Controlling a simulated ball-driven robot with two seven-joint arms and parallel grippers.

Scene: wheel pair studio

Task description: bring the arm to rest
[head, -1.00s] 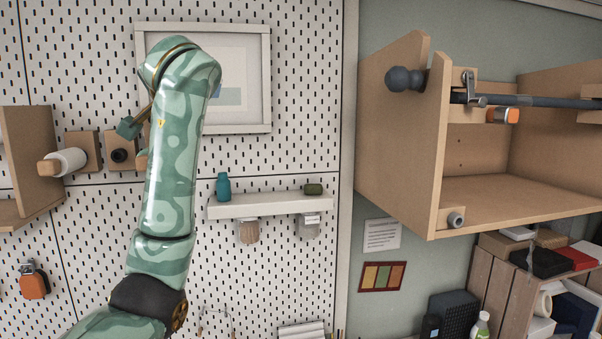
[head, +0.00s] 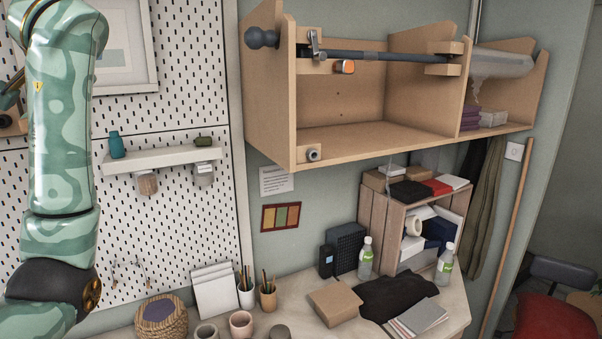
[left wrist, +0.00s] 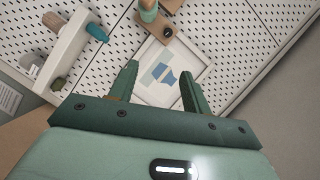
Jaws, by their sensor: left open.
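My left arm (head: 62,130), in pale and darker green camouflage, rises along the left edge of the head view in front of the white pegboard. In the left wrist view my left gripper (left wrist: 159,68) has its two green fingers spread apart with nothing between them. Beyond the fingers is the framed picture (left wrist: 188,62) on the pegboard. The gripper's fingers are not clearly shown in the head view. My right gripper is in neither view.
A narrow shelf (head: 160,160) with a teal bottle (head: 117,144) is right of my arm. A wooden wall cabinet (head: 345,155) with a dark rod (head: 375,56) hangs further right. Below, a worktop (head: 290,310) carries pots, a crate (head: 372,207) and bottles.

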